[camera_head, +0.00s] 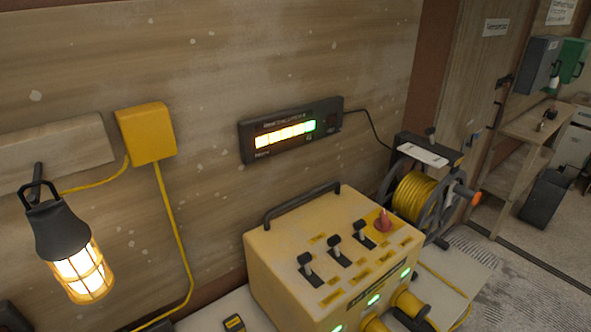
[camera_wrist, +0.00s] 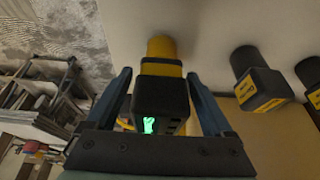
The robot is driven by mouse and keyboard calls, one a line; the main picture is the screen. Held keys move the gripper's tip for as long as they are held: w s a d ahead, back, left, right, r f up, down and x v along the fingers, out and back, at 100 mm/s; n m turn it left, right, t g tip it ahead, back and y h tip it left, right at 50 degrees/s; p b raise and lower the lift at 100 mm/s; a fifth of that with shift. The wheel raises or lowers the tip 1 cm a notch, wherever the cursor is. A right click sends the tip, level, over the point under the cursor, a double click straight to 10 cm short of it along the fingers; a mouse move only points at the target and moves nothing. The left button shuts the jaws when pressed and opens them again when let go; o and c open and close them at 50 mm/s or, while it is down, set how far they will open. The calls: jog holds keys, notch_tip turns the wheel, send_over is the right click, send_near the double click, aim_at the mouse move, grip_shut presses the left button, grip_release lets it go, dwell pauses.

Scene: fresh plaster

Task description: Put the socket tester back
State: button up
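In the wrist view, a black block with a yellow band and a lit green mark (camera_wrist: 150,112), seemingly the socket tester, lies between my gripper's fingers (camera_wrist: 159,78). Its far end meets a yellow round part (camera_wrist: 162,47). The two fingers stand on either side of it, with thin gaps showing at both sides, so my gripper looks open around it. My gripper is not identifiable in the head view. A yellow power box (camera_head: 300,250) with levers, a red knob and green lights stands at lower centre there; yellow round sockets (camera_head: 408,302) stick out of its front.
Two black plug-like blocks with yellow labels (camera_wrist: 260,88) (camera_wrist: 313,80) are right of my fingers. A cable reel (camera_head: 418,197) stands beside the box. A lit lamp (camera_head: 75,260) hangs at left. A wall meter (camera_head: 291,129) is above. Floor is open at right.

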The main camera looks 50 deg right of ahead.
jog(key=v, duration=1.2)
jog(key=shift+r+b, duration=0.15)
jog(key=shift+b, duration=0.15)
